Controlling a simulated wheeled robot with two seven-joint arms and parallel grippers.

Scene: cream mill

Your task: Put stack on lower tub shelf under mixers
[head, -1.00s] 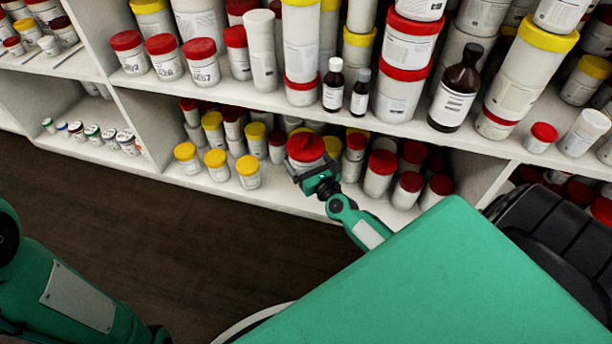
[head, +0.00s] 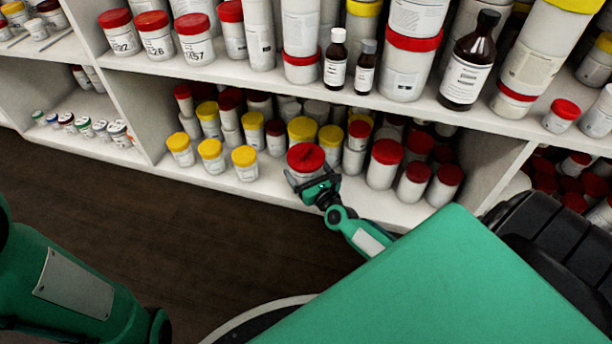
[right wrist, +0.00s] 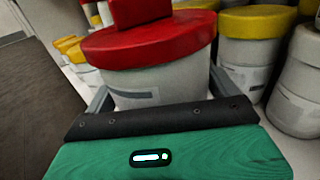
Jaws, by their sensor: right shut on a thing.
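My right gripper (head: 315,184) is shut on a white tub with a red lid (head: 306,157), at the front of the lower shelf (head: 218,181). The right wrist view shows the red-lidded tub (right wrist: 150,45) between the two fingers, with a smaller red piece on top of its lid. I cannot tell whether the tub's base touches the shelf. My left gripper is out of view; only part of my left arm shows at lower left. No mixers can be made out for certain.
Yellow-lidded tubs (head: 211,156) stand left of the held tub, and red-lidded tubs (head: 383,164) stand to its right. More tubs crowd behind. The upper shelf (head: 260,78) overhangs with tubs and brown bottles (head: 468,62). The dark floor (head: 120,215) is clear at left.

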